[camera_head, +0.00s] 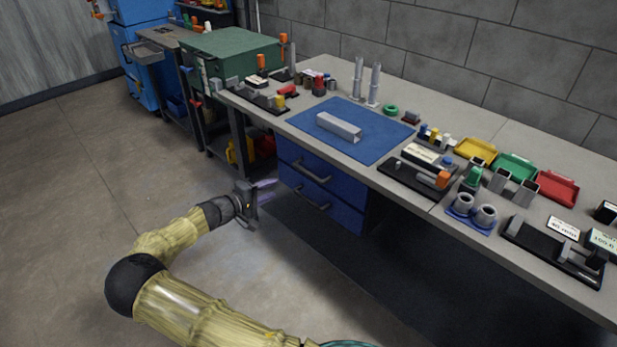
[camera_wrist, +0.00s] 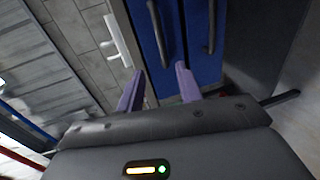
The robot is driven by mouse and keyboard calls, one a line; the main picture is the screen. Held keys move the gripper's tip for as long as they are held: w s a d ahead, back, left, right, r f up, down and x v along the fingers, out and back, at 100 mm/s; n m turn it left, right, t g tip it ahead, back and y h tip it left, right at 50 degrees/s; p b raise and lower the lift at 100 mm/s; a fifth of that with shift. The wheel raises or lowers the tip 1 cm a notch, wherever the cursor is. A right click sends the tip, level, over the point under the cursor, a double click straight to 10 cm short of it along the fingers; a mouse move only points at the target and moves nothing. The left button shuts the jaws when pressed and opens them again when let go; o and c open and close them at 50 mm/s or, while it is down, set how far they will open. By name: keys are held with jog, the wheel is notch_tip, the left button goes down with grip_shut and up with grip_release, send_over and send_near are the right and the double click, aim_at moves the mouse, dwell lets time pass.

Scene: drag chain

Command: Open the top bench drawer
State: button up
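The blue top drawer (camera_head: 296,158) sits under the bench top, closed, with a grey bar handle (camera_head: 312,170) across its front. In the wrist view the top handle (camera_wrist: 160,36) lies ahead, between the lines of the two fingers. My gripper (camera_head: 273,184) is in front of the drawers, to the left of the handles. In the wrist view my gripper (camera_wrist: 159,88) is open, its two purple fingers apart with nothing between them. The fingertips appear short of the top handle; the exact gap cannot be told.
A lower blue drawer (camera_head: 335,205) with its own handle (camera_head: 311,198) is closed below. The bench top (camera_head: 455,110) carries a blue mat (camera_head: 375,140), a grey channel bar (camera_head: 338,127) and several parts. Floor before the drawers is clear. A green case (camera_head: 230,52) stands left.

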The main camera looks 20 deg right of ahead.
aim_at(308, 174)
jog(key=p+x, duration=0.1)
jog(key=x, duration=1.6)
jog(key=shift+d, duration=0.25)
jog(key=shift+c, duration=0.5)
grip_shut()
